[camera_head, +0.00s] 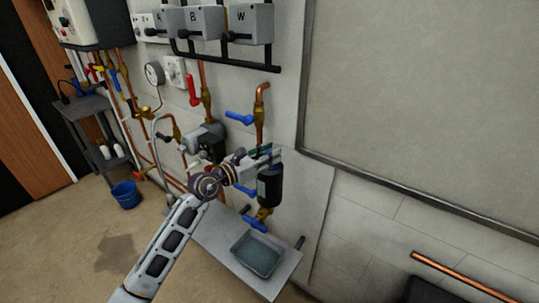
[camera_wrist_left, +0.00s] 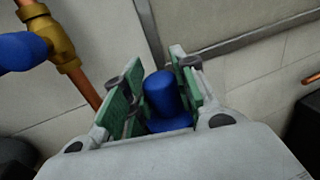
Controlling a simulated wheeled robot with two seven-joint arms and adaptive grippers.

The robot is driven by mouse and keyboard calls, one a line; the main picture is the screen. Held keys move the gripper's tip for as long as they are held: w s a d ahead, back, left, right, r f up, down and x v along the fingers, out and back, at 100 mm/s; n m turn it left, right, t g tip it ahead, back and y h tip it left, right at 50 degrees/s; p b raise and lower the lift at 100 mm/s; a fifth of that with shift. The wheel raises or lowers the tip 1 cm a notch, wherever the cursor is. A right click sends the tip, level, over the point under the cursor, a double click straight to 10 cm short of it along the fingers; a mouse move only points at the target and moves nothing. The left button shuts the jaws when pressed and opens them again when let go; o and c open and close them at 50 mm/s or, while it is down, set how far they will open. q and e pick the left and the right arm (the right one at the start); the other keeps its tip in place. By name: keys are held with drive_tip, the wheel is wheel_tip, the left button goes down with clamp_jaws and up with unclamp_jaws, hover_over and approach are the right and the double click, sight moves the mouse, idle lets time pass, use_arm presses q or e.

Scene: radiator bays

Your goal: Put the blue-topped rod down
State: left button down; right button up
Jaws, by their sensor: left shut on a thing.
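My left gripper (camera_head: 270,155) is in front of the wall pipework in the head view, just above a black cylinder (camera_head: 270,186). In the left wrist view its green-padded fingers (camera_wrist_left: 155,95) are closed on the blue top of the rod (camera_wrist_left: 162,95). The blue top has a rounded knob over a wider rim. The rest of the rod is hidden behind the gripper body, and I cannot make the rod out clearly in the head view. I cannot tell whether it touches anything below. My right gripper is not in view.
A copper pipe with a blue-handled valve (camera_head: 240,118) is close above the gripper. A grey tray (camera_head: 258,256) sits on a pale board (camera_head: 218,246) below. A blue bucket (camera_head: 127,195) stands on the floor. A long copper pipe (camera_head: 462,275) lies at lower right.

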use_arm(q)
drive_tip(key=shift+r, duration=0.1)
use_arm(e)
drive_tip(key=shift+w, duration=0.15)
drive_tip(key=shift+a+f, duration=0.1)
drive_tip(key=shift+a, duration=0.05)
use_arm(q)
drive_tip(key=c, duration=1.1)
unclamp_jaws()
drive_tip(key=shift+f, duration=0.2)
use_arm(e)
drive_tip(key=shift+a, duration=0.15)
use_arm(q)
drive_tip(key=shift+r, duration=0.15)
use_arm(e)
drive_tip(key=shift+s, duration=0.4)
use_arm(q)
drive_tip(key=shift+v, duration=0.8)
drive_tip(key=v, duration=0.6)
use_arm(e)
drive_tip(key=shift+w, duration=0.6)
